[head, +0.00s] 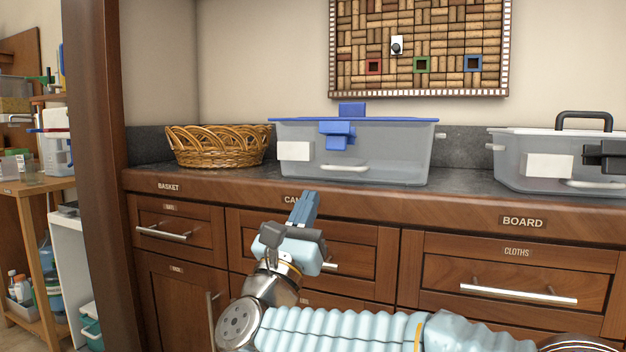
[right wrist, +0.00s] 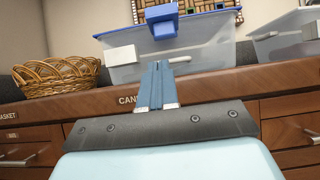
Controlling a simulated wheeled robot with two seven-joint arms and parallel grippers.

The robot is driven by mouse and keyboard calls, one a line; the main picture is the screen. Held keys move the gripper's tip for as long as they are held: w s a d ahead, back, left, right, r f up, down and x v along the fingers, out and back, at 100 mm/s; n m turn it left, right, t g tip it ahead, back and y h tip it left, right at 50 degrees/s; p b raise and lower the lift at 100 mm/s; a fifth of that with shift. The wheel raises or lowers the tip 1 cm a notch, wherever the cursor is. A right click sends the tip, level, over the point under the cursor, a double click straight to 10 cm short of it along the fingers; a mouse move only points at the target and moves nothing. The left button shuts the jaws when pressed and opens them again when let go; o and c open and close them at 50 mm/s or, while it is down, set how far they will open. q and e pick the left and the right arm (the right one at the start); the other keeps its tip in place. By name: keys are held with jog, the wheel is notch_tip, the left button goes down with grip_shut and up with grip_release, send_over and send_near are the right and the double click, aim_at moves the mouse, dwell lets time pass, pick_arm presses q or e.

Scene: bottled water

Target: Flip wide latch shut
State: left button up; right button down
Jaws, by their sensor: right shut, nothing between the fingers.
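A clear plastic bin (head: 385,160) with a blue lid (head: 390,120) stands on the counter. A wide blue latch (head: 338,135) sits at its front, over the rim. A blue block stands up above the lid behind it. I cannot tell if the latch is engaged. The latch also shows in the right wrist view (right wrist: 162,20), above my fingertips. My right gripper (head: 307,199) is shut and empty, in front of the counter edge, below and apart from the latch. It shows in the right wrist view (right wrist: 157,70) with both fingers together. My left gripper is out of view.
A wicker basket (head: 217,147) stands left of the bin. Another clear bin (head: 555,165) with a black handle and dark latch stands to the right. Labelled wooden drawers (head: 510,280) with bar handles lie below the counter edge. A cork board (head: 420,45) hangs behind.

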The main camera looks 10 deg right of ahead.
aim_at(331, 134)
jog(key=p+x, duration=0.1)
jog(key=x, duration=0.2)
jog(key=r+p+x, duration=0.1)
jog(key=x, duration=0.3)
jog(key=s+p+x, duration=0.1)
jog(key=x, duration=0.2)
jog(key=shift+w+a+r, duration=0.15)
jog(key=shift+w+r, duration=0.05)
jog(key=shift+r, duration=0.3)
jog(key=shift+w+r+p, duration=0.1)
jog(key=shift+r+p, duration=0.3)
jog(key=shift+r, duration=0.15)
